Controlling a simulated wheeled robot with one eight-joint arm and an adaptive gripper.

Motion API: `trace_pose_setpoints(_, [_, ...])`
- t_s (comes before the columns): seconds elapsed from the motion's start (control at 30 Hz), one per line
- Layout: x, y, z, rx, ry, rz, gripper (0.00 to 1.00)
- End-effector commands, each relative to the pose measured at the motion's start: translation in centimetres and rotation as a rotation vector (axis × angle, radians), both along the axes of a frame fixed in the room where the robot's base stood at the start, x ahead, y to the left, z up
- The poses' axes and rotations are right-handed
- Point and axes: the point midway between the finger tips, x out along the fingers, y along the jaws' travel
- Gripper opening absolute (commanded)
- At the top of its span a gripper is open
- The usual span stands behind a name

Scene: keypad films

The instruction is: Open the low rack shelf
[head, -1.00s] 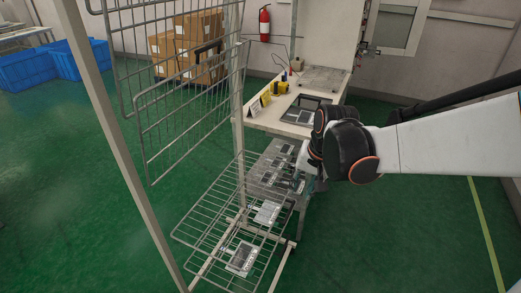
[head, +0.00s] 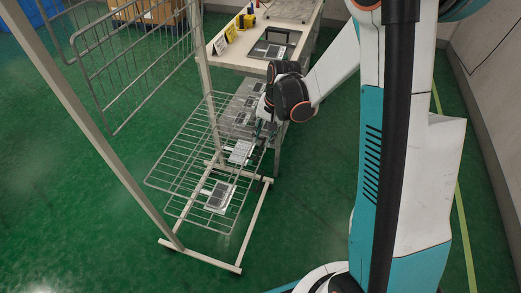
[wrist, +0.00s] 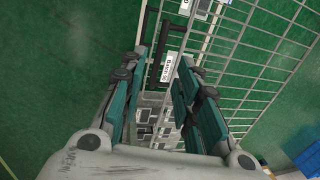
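The low rack shelf (head: 190,160) is a wire grid low on the pale metal rack in the head view, lying roughly flat. Its grid also fills the upper right of the wrist view (wrist: 255,60). My gripper (head: 266,116) is at the shelf's right side in the head view, its fingers mostly hidden by my wrist. In the wrist view my gripper (wrist: 163,62) is open, fingers apart. A dark bar, which looks like a handle (wrist: 153,45), and a white label (wrist: 169,68) show between and beyond the fingers. I cannot tell whether they touch.
Flat grey-white panels (head: 218,195) lie on the low shelf. An upper wire shelf (head: 130,65) hangs steeply tilted at the left. A worktable (head: 235,58) with yellow items stands behind. A rack post (head: 75,110) crosses the left. Green floor is open in front.

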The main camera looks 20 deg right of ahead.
Motion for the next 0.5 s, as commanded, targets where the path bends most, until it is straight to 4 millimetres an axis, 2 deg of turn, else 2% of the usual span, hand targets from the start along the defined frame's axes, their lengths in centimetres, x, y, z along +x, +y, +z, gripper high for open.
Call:
trace_pose_setpoints(0.03, [0.2,0.2,-1.4,0.0,0.0,0.001,0.3])
trace_pose_setpoints(0.2, [0.5,0.7,-4.4,0.0,0.0,0.001,0.3])
trace_pose_setpoints(0.33, [0.7,0.9,-6.1,0.0,0.0,0.001,0.3])
trace_pose_setpoints(0.5, [0.8,1.1,-7.1,0.0,0.0,0.001,0.3])
